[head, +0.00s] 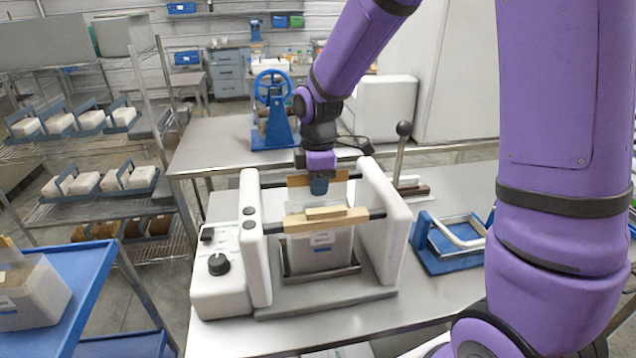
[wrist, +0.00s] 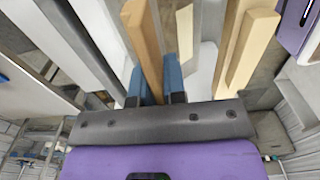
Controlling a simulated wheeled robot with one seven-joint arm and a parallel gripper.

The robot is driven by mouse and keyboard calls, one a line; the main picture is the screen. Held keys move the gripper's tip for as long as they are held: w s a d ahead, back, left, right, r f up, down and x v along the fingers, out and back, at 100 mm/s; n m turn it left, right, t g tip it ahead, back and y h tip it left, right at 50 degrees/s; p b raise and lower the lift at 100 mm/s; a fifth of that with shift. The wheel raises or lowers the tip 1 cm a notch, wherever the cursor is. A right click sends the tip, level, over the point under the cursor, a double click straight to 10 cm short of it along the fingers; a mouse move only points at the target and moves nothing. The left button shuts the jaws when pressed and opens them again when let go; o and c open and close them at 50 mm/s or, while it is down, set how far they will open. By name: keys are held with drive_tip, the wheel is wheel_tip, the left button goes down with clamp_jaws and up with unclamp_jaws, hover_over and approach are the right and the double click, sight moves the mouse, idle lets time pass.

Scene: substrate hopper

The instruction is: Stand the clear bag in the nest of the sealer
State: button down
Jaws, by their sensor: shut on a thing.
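The sealer (head: 378,232) is a white machine with two upright side panels, dark rods and wooden bars between them. The clear bag (head: 318,256), with a small label and greyish contents, is upright between the panels, below the front bar. Its lower end is within the dark-rimmed nest (head: 322,275); I cannot tell whether it rests on the nest floor.
A control box with a black knob (head: 218,264) is on the sealer's left. A blue frame with a pale handle (head: 450,240) stands to the right, and a blue hand-wheel press (head: 275,115) behind. Another filled bag (head: 35,292) sits on a blue cart at left.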

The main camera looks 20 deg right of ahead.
drive_tip(key=shift+f, duration=0.45)
idle(0.3)
drive_tip(key=c, duration=1.1)
unclamp_jaws()
